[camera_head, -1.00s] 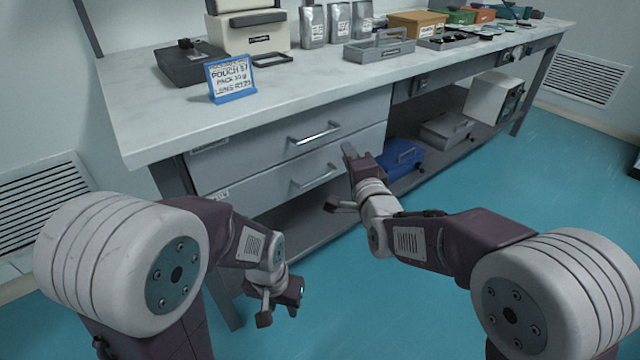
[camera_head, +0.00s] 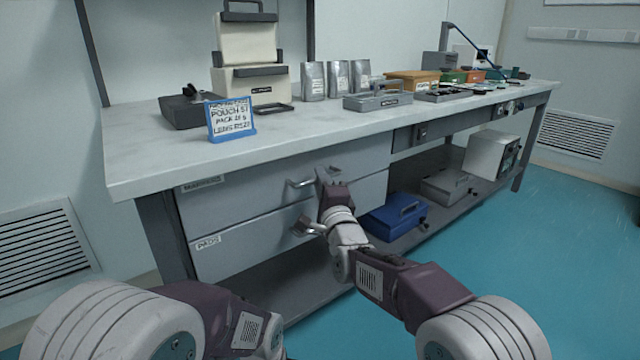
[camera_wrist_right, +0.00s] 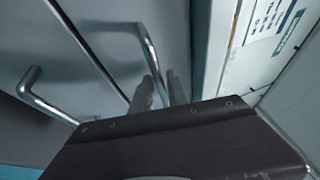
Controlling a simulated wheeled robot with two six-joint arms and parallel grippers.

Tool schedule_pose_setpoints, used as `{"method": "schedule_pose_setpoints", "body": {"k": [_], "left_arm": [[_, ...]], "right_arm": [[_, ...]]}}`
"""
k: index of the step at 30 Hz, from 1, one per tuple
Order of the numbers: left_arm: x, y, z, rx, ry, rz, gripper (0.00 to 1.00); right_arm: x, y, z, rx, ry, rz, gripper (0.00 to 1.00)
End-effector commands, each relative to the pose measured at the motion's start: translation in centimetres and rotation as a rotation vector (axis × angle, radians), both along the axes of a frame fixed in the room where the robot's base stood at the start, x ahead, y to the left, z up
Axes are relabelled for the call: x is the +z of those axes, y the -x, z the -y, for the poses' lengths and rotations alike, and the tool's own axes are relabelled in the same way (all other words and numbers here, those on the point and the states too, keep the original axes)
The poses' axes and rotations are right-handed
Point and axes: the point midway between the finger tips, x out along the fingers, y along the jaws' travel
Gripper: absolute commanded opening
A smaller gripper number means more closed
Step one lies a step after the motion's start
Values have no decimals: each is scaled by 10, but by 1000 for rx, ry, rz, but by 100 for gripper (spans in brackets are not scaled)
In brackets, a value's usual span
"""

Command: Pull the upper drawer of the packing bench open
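The upper drawer (camera_head: 240,187) is a grey front under the packing bench top (camera_head: 150,165), and looks shut. Its bar handle (camera_head: 298,183) is partly hidden by my right gripper (camera_head: 315,203). The handle also shows in the right wrist view (camera_wrist_right: 150,55), just beyond the gripper body. My left gripper is out of view; only part of my left arm shows at the bottom.
The lower drawer (camera_head: 240,243) is shut below; its handle (camera_wrist_right: 40,95) shows in the right wrist view. A blue case (camera_head: 395,218) and a grey case (camera_head: 446,187) sit on the shelf to the right. A blue-framed sign (camera_head: 231,119) stands on the bench top.

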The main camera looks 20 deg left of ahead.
Motion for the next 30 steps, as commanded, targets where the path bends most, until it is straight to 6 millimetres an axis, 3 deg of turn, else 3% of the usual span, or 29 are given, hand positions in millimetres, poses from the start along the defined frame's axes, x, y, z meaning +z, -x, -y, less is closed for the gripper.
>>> {"method": "schedule_pose_setpoints", "body": {"k": [10, 12, 30], "left_arm": [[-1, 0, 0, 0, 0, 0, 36], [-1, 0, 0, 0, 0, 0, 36], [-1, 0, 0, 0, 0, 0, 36]], "right_arm": [[1, -4, -2, 0, 0, -1, 19], [1, -4, -2, 0, 0, -1, 0], [0, -4, -2, 0, 2, -1, 0]]}}
